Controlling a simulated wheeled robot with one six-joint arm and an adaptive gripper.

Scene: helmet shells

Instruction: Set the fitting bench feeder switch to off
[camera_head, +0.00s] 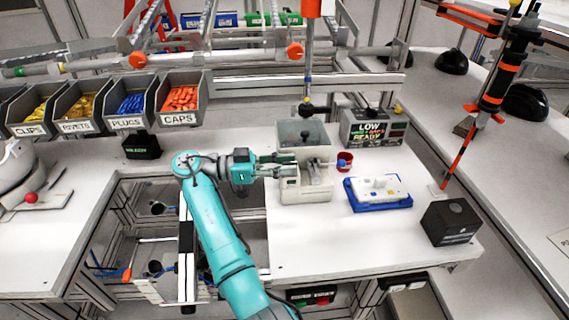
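A grey-beige feeder-like unit (304,190) with an open-topped hopper (303,132) stands on the white bench (330,240). A thin rod runs from its front to a blue tip (343,163) beside a red cup (345,156). My gripper (286,166) reaches in from the left, its fingertips at the unit's left side. Its two fingers look apart, with nothing visible between them; whether they touch the unit is unclear. A dark panel with green and red parts (312,298) sits below the bench's front edge. I cannot tell which part is the feeder switch or its setting.
A display box (374,128) reads LOW and READY. A white part lies on a blue tray (379,207), with a black box (451,221) to its right. Labelled bins (180,118) stand at the back left. An orange-black post (490,90) rises at right. Front bench is clear.

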